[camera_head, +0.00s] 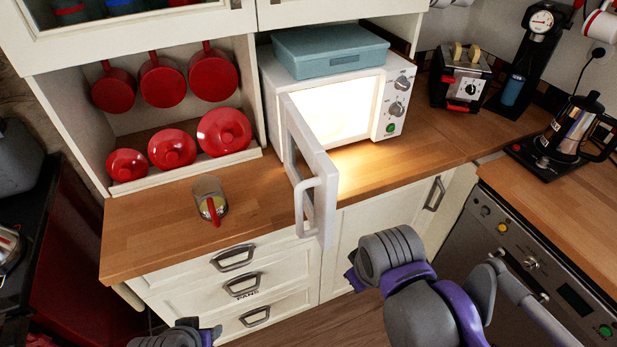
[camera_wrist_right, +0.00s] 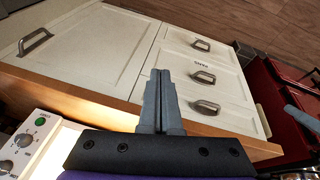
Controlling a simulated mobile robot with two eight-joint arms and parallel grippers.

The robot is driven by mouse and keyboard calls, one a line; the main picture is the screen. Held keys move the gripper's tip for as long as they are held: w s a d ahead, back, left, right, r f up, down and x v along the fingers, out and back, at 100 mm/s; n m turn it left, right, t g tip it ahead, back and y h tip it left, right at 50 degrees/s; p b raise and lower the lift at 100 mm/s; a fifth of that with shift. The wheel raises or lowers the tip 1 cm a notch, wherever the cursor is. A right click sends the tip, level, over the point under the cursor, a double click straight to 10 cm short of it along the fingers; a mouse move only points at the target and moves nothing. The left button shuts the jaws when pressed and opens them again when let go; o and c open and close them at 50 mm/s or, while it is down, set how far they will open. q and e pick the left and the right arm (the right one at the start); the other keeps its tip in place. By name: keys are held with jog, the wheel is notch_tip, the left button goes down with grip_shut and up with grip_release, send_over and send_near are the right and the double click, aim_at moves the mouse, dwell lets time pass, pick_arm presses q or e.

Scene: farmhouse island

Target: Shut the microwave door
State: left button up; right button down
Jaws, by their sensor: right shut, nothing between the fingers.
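The white microwave (camera_head: 392,110) stands on the wooden counter against the wall, its inside brightly lit. Its door (camera_head: 325,185) is wide open, hinged at the left and swung out toward me past the counter's front edge. The door's handle (camera_head: 300,205) is on the side facing left. My right gripper (camera_wrist_right: 160,78) is shut and empty in the right wrist view; the microwave's control panel (camera_wrist_right: 22,142) shows at lower left there. In the head view my right arm is right of and below the door, its fingertips hidden. Only part of my left arm shows at the bottom edge.
A blue-grey box (camera_head: 330,50) lies on top of the microwave. A glass mug (camera_head: 208,198) with a red handle stands on the counter left of the door. Red pots (camera_head: 172,148) fill the left shelf. A toaster (camera_head: 460,80) stands at right. Drawers (camera_head: 240,285) are below.

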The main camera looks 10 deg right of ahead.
jog(key=w+a+r+n+g+h+p, duration=0.1)
jog(key=w+a+r+n+g, duration=0.1)
jog(key=w+a+r+n, duration=0.5)
jog(key=w+a+r+n+g+h+p, duration=0.1)
jog(key=w+a+r+n+h, duration=0.1)
jog(key=a+r+n, duration=0.85)
pick_arm(q)
jog(key=shift+w+r, duration=0.35)
jog(key=shift+r, duration=0.3)
jog(key=shift+w+r, duration=0.35)
jog(key=shift+r, duration=0.25)
pick_arm(e)
jog(key=w+d+f+m, duration=0.2)
jog(key=d+f, duration=0.5)
jog(key=d, duration=0.3)
jog(key=shift+f, duration=0.25)
